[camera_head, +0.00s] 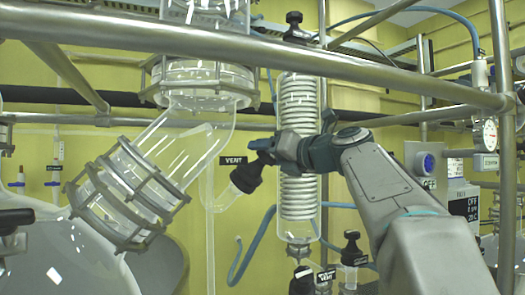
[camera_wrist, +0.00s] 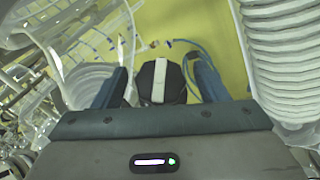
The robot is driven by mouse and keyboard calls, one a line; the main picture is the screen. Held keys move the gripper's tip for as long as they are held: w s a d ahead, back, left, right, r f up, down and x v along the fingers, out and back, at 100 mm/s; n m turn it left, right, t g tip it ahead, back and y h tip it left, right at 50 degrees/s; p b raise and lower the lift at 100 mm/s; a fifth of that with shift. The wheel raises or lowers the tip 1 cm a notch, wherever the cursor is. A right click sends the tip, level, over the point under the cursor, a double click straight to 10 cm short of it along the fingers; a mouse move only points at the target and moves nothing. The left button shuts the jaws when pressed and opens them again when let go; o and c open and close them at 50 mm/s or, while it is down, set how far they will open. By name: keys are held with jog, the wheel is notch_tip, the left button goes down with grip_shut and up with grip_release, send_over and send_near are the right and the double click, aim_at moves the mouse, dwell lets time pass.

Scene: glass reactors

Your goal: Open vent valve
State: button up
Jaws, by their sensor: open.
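The vent valve has a black knob (camera_head: 246,178) on an angled glass stub, beside a black "VENT" label (camera_head: 233,160). In the wrist view the knob (camera_wrist: 174,84) has a white stripe across its top and lies between my two blue fingers. My gripper (camera_head: 263,150) reaches in from the right in the head view, its end at the knob. My gripper (camera_wrist: 162,78) is open, with a visible gap between each finger and the knob. Whether the fingertips reach beyond the knob's top is hard to tell. My gripper partly hides the knob's top in the head view.
A coiled glass condenser (camera_head: 299,155) stands close behind my gripper, and shows at right in the wrist view (camera_wrist: 290,50). Clamped glass pipework (camera_head: 125,195) lies left. A metal rail (camera_head: 250,50) crosses above. Other black valves (camera_head: 351,247) sit below right.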

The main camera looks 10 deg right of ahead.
jog(key=shift+x, duration=1.5)
jog(key=c, duration=1)
jog(key=shift+n+y, duration=0.3)
jog(key=shift+n, duration=0.2)
